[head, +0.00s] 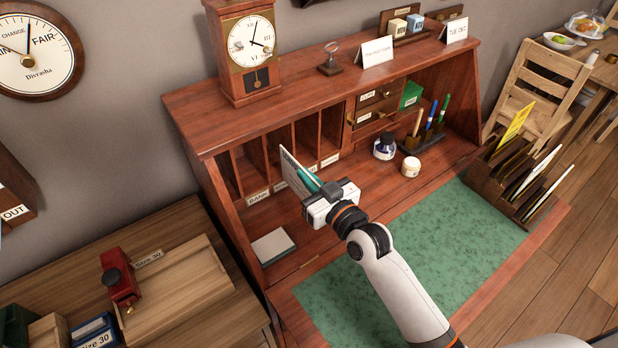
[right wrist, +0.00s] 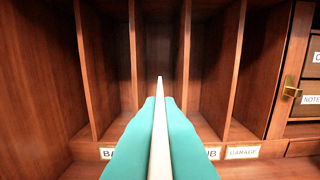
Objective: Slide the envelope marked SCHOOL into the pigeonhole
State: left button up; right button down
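My right gripper (head: 318,192) is shut on a pale envelope (head: 293,172), held upright before the pigeonholes (head: 280,148). In the right wrist view the envelope (right wrist: 159,125) is edge-on between the teal fingers (right wrist: 159,140). Its far edge lines up between two dividers, with bare wood on both sides. I cannot tell whether its tip is past the opening. No writing on the envelope is readable. The label under that compartment is hidden by the fingers. Labels beside it include one starting BA (right wrist: 107,153), one ending UB (right wrist: 213,153) and GARAGE (right wrist: 243,152). My left gripper is not in view.
A rack of envelopes (head: 510,190) stands at the desk's right end. An ink bottle (head: 385,147), a white jar (head: 411,167) and a pen holder (head: 422,140) stand right of the pigeonholes. A white pad (head: 272,246) lies below left. The green mat (head: 440,235) is clear.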

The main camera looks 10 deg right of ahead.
aim_at(281, 149)
jog(key=shift+p, duration=0.75)
dwell(1.2)
jog(key=shift+b+x, duration=0.45)
jog(key=shift+x, duration=2.15)
jog(key=shift+b+x, duration=0.6)
jog(key=shift+x, duration=1.4)
jog(key=shift+b+x, duration=0.8)
jog(key=shift+x, duration=1.15)
jog(key=c, duration=1.6)
grip_release()
jog(key=shift+o, duration=0.2)
